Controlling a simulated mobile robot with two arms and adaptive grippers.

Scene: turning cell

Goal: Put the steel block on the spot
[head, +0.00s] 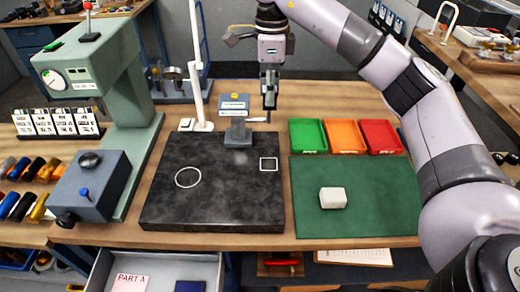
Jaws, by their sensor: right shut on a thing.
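My right gripper (269,102) points down above the back right of the dark stone plate (225,205). It is shut on a small grey thing, mostly hidden by the fingers; I cannot tell if it is the steel block. The plate bears two white outlines: a circle (175,181) at the left and a small square (262,164) at the back right. Both outlines are empty. My left gripper is out of view.
A grey-blue device (237,128) with a side bar stands at the plate's back edge, close to my gripper. A white post (197,95) rises behind the plate. A green press (130,100) stands left. Green (308,136), orange (344,136) and red (381,136) trays sit behind the mat.

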